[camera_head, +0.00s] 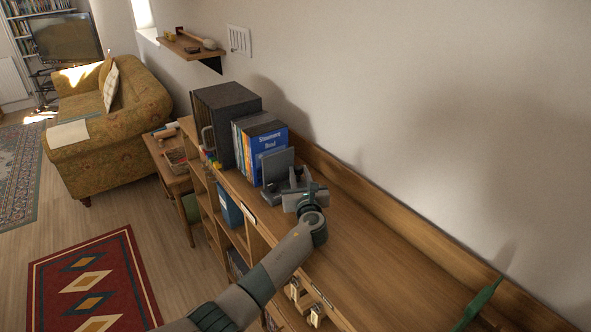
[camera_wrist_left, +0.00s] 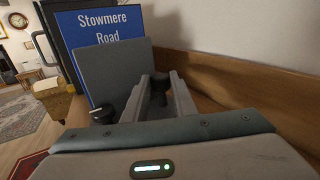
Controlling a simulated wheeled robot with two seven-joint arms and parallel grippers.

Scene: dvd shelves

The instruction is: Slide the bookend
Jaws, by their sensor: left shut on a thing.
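The bookend is a grey upright plate (camera_head: 278,167) on top of the low wooden shelf unit, standing against the end of a row of blue DVD cases (camera_head: 266,140). My left gripper (camera_head: 286,187) is low at the bookend's near side. Its fingers (camera_wrist_left: 161,82) are shut on a dark upright knob that appears to belong to the bookend; its base is partly hidden. My right gripper is not in view.
A large dark box (camera_head: 226,112) stands beyond the cases. The shelf top (camera_head: 370,260) is bare to the right of the gripper, bounded by a raised back board (camera_head: 400,222) at the wall.

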